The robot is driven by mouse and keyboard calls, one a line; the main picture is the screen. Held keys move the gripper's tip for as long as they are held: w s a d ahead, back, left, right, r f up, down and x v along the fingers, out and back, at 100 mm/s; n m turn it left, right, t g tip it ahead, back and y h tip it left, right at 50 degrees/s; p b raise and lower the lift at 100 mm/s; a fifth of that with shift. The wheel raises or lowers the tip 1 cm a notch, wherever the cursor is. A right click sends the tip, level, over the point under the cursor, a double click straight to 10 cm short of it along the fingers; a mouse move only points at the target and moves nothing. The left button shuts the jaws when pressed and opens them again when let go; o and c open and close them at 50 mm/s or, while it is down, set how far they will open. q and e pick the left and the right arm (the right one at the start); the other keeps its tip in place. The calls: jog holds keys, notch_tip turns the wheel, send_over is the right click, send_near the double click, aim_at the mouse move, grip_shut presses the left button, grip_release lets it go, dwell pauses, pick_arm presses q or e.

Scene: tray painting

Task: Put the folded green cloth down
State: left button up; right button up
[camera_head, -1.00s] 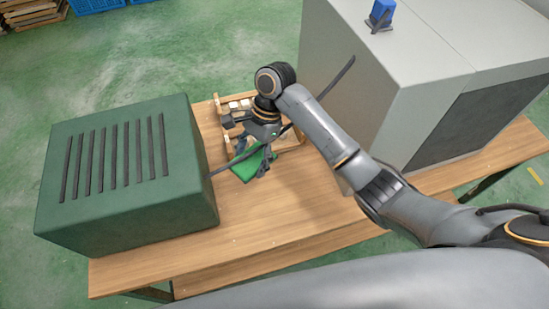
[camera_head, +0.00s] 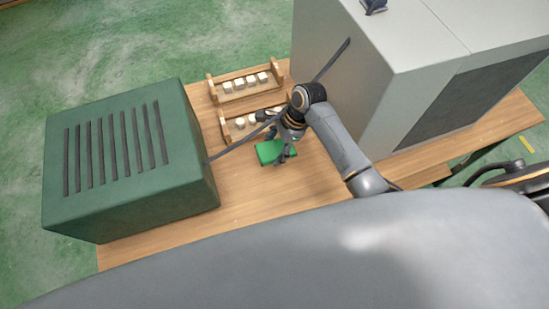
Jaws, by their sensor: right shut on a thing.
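The folded green cloth (camera_head: 267,152) is a small bright green piece over the wooden table (camera_head: 262,192), between the green box and the grey cabinet. My right gripper (camera_head: 281,158) is at the cloth's right side, pointing down, and is shut on it. The gripper and wrist cover part of the cloth. I cannot tell whether the cloth touches the table top. My left gripper does not show.
A large green slotted box (camera_head: 190,170) stands at left and a big grey cabinet (camera_head: 345,85) at right. Two wooden racks with pale blocks stand behind the cloth, the far rack (camera_head: 240,95) clear of my arm. A dark bar (camera_head: 235,146) crosses between box and cabinet. The table's front middle is bare.

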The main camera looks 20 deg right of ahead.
aim_at(275, 153)
notch_tip(275, 153, down, 3)
jog(key=shift+f, duration=0.1)
jog(key=shift+f+p, duration=0.75)
jog(key=shift+f, duration=0.85)
jog(key=shift+f, duration=0.6)
jog(key=o, duration=1.7)
jog(key=shift+b, duration=0.35)
jog(key=shift+r+b, duration=0.15)
jog(key=shift+b, duration=0.15)
jog(key=v, duration=0.2)
jog(key=b+v, duration=0.1)
jog(key=v, duration=0.5)
jog(key=shift+s, duration=0.4)
